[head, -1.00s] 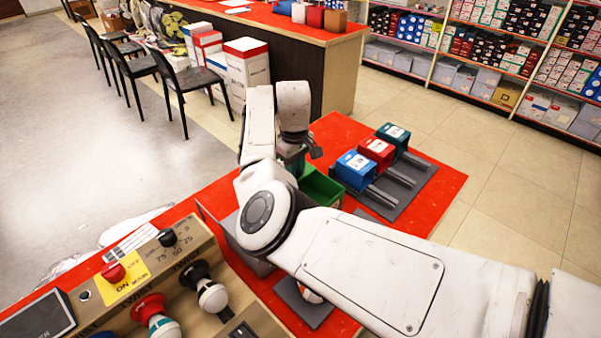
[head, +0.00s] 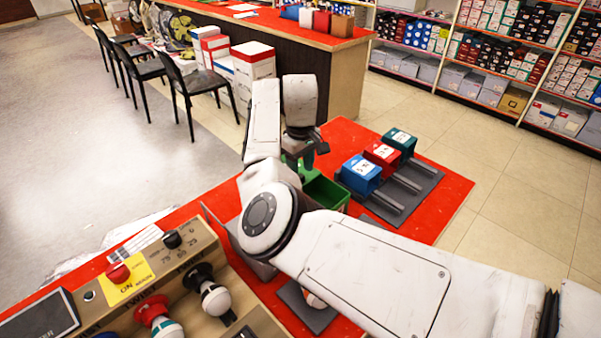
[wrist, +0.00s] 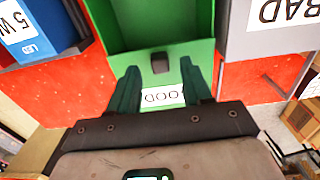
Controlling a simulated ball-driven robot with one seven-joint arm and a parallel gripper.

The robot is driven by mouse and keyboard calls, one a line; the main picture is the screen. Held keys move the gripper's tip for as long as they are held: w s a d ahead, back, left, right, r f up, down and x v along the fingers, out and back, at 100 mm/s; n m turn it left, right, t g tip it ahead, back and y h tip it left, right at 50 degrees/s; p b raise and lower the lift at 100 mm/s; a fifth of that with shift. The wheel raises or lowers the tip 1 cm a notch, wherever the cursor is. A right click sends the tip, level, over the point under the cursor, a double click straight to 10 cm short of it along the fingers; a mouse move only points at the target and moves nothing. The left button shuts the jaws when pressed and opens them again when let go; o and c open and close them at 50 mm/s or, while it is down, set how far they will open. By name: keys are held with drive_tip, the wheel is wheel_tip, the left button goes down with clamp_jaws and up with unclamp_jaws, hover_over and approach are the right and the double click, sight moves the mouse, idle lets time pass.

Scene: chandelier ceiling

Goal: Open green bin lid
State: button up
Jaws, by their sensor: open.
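The green bin (head: 326,194) stands on the red table, partly hidden behind my arm in the head view. Its open-looking green inside shows at the top of the wrist view (wrist: 155,22). Below that is a lighter green panel with a small dark knob (wrist: 160,63) and a white label, upside down, reading "GOOD" (wrist: 163,97). I cannot tell for sure which part is the lid. My gripper (wrist: 160,70) is open, its two dark green fingers on either side of the knob in the picture. Whether they touch the panel is unclear. My gripper (head: 318,148) is above the bin's far side.
A grey bin labelled "BAD" (wrist: 262,32) is right of the green bin. Blue (head: 361,174), red (head: 382,156) and dark green (head: 400,141) boxes stand on a grey rack to the right. A control panel (head: 140,275) with knobs is at the front left.

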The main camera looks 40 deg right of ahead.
wheel_tip(320, 180, up, 8)
drive_tip(key=shift+r+b, duration=0.25)
drive_tip(key=shift+b, duration=0.15)
drive_tip(key=shift+s, duration=0.1)
idle(0.4)
